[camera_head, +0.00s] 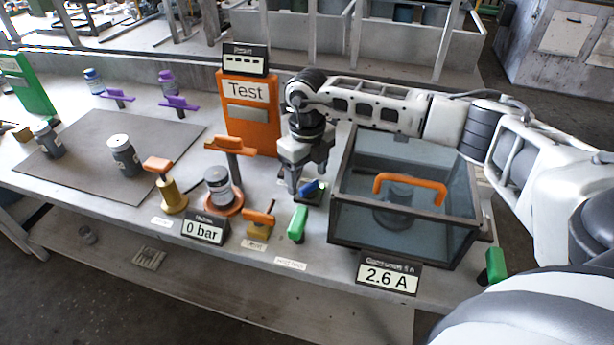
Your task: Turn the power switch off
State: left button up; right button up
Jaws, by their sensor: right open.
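My right gripper (308,182) points down, open and empty, in front of the orange test box (255,125). A small blue switch (312,188) on a dark base sits between or just beside its fingertips; I cannot tell whether they touch it. A green lever (297,224) stands just in front of the blue switch, and another green switch (496,265) is at the right front edge. The small labels are too blurred to tell which one is the power switch. The display (388,276) reads 2.6 A. My left gripper is out of view.
A clear box (350,215) with an orange handle (410,187) stands right of the gripper. A grey mat (90,135) with canisters lies farther left.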

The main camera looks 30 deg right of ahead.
jog(key=shift+f, duration=0.85)
jog(key=c, duration=1)
